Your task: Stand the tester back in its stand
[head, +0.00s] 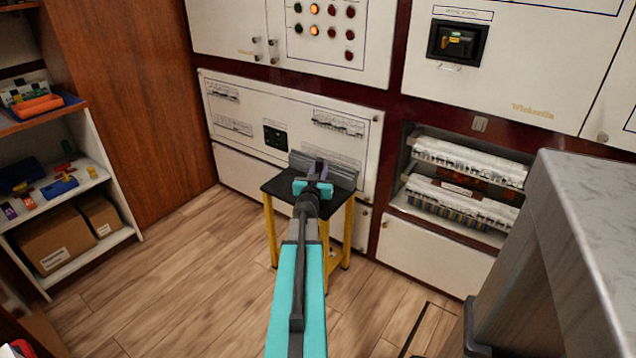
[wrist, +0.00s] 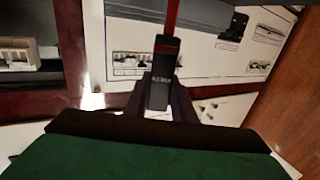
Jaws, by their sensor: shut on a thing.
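My gripper (head: 318,172) is above the small black-topped table (head: 278,186) in the head view. In the wrist view, its dark fingers (wrist: 160,100) are shut on the tester (wrist: 161,75), a slim black body with a red tip at the top of the picture. The tester is too small and covered to make out in the head view. A grey sloped piece (head: 343,174) is at the back of the table, partly behind my gripper. I cannot tell whether it is the stand, and no other stand is clear.
White panels with breaker rows (head: 462,160) stand behind the table. A grey-topped counter (head: 590,200) is close on the right. Shelves with boxes (head: 68,245) are on the left. The wooden floor between shelves and table is clear.

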